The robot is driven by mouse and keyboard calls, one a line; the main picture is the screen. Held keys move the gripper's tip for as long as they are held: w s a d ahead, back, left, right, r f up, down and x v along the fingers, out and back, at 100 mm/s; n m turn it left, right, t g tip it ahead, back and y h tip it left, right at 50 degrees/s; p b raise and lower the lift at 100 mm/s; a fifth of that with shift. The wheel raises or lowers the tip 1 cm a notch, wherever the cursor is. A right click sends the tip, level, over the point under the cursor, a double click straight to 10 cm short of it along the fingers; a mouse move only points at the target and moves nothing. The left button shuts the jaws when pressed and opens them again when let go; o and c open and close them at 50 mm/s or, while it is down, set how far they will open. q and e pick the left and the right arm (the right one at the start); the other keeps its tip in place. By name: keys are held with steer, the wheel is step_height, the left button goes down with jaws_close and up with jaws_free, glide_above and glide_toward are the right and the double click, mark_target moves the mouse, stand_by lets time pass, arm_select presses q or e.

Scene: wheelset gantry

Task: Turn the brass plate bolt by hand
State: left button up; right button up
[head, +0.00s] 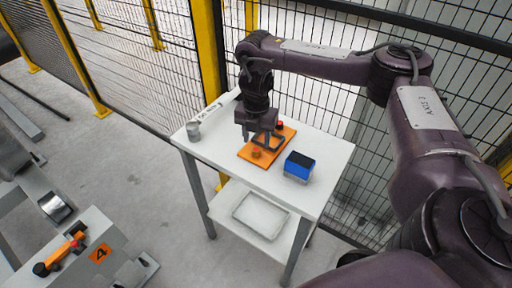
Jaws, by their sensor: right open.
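An orange plate (270,157) lies on the white table. A small brass-brown piece (256,154), which looks like the plate bolt, stands near its front end. A dark frame-like shape shows over the plate's middle; I cannot tell whether it is a fixture or part of my gripper. My right gripper (257,137) points down over the plate's back left part, open, just behind the brass-brown piece. I cannot tell whether it touches anything. My left gripper is not in view.
A blue box (299,167) stands right of the plate. A grey cylinder (194,130) stands at the table's (216,147) left corner. A tray (260,215) lies on the lower shelf. Yellow-posted mesh fencing (209,60) runs behind. A grey stand with an orange handle (66,249) is at lower left.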

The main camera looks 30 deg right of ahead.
mark_target(256, 149)
steer(key=shift+f, duration=1.9)
steer(key=c, duration=1)
steer(key=shift+p, duration=0.3)
